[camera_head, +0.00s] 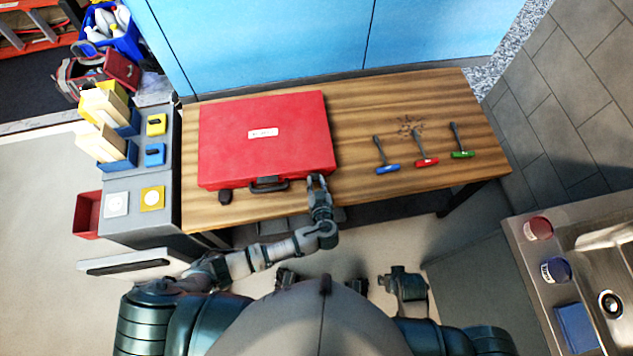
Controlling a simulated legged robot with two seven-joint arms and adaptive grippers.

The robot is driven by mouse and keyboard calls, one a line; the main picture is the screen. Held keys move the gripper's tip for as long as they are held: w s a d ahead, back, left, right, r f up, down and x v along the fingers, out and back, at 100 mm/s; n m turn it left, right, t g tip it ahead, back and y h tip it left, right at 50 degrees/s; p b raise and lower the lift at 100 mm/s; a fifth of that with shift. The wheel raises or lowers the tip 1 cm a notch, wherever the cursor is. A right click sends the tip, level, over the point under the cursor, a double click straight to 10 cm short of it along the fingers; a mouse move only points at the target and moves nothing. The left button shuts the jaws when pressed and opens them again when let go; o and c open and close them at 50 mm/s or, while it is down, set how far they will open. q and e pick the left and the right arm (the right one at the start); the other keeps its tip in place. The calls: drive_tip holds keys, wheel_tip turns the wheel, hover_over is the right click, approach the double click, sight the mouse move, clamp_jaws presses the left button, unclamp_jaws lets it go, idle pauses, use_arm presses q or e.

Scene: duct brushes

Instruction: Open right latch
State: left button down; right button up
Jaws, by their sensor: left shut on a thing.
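A closed red case (262,145) lies on the wooden table, with a white label on its lid. Its dark handle (268,185) is in the middle of the front edge. The dark left latch (224,197) shows at the front left and hangs down. My left gripper (317,182) is at the front right corner of the case, shut on the right latch, which the fingers mostly hide. My right arm's end (404,284) is low in front of the table, away from the case; its fingers are too unclear to read.
A grey side unit (150,215) with small boxes stands at left. A sink counter (530,255) is at right.

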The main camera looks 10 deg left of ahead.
use_arm(q)
drive_tip(key=shift+s+d+f, duration=0.1)
drive_tip(key=shift+f, duration=0.05)
idle(0.6)
drive_tip(key=c, duration=1.3)
unclamp_jaws()
drive_tip(key=o, duration=0.4)
drive_tip(key=shift+d, duration=0.1)
drive_tip(key=v, duration=1.2)
